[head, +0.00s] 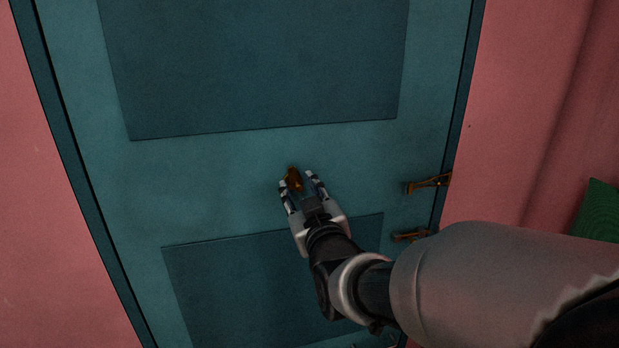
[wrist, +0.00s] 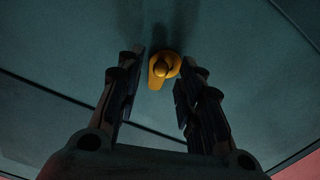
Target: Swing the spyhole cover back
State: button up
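The spyhole cover (head: 293,178) is a small brass-coloured piece on the teal door (head: 200,180), between the door's upper and lower panels. In the wrist view the cover (wrist: 164,67) looks like a drop-shaped flap with a round knob on it, its narrower end pointing down and slightly left. My gripper (head: 299,182) is in front of the door with its fingers apart, one on each side of the cover. In the wrist view the open fingers (wrist: 158,80) show a gap to the cover on both sides. Whether a spyhole lies behind the cover is hidden.
Two brass fittings, an upper one (head: 427,184) and a lower one (head: 410,236), stick out at the door's right edge. Pink wall (head: 530,110) flanks the door on both sides. A green object (head: 600,212) is at the far right. The door around the cover is otherwise bare.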

jog(key=shift+c, duration=0.3)
grip_shut()
dwell(0.3)
jog(key=shift+s+a+m+b, duration=0.1)
jog(key=shift+a+m+b, duration=0.1)
jog(key=shift+m+b, duration=1.05)
jog(key=shift+a+m+b, duration=0.2)
jog(key=shift+m+b, duration=0.25)
jog(key=shift+b, duration=1.45)
jog(key=shift+o, duration=0.3)
grip_release()
